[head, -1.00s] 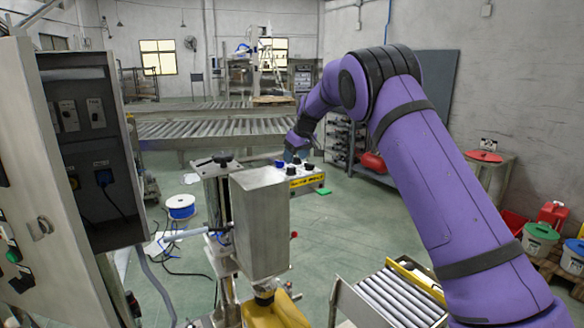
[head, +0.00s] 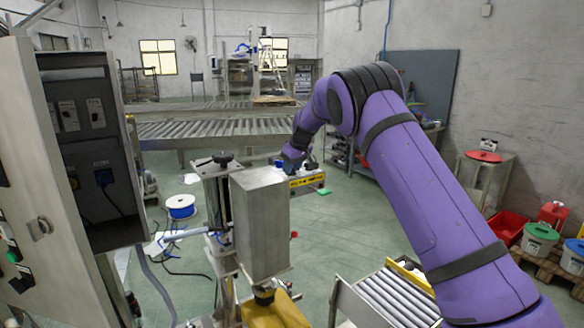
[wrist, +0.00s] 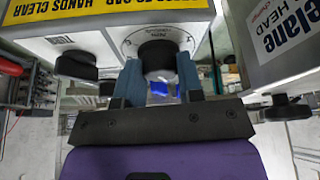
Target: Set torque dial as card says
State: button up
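In the wrist view, a black dial knob (wrist: 157,55) sits on a pale round scale with small marks and lettering too small to read. My gripper (wrist: 160,75) has its two blue-grey fingers apart, one on each side of the knob's near end; contact is not clear. A second black knob (wrist: 77,66) with a small label is to the left on the same panel. I cannot make out a readable card.
A grey head with a printed label (wrist: 275,30) and a black side knob (wrist: 286,108) stands close to the right of my gripper. In the head view, a steel box column (head: 260,225) stands before the panel. A roller conveyor (head: 390,295) lies at the lower right.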

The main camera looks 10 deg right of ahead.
jog(key=shift+m, duration=0.3)
jog(key=m+h, duration=0.1)
jog(key=m, duration=0.2)
jog(key=shift+a+m+t+h, duration=0.1)
jog(key=shift+m+t+h, duration=0.2)
jog(key=shift+m+h, duration=0.1)
jog(key=m+h, duration=0.1)
jog(key=m, duration=0.1)
jog(key=m+h, duration=0.1)
jog(key=m, duration=0.2)
jog(key=shift+a, duration=0.1)
jog(key=shift+m, duration=0.3)
jog(key=o, duration=0.9)
jog(key=v, duration=1)
jog(key=shift+r, duration=0.45)
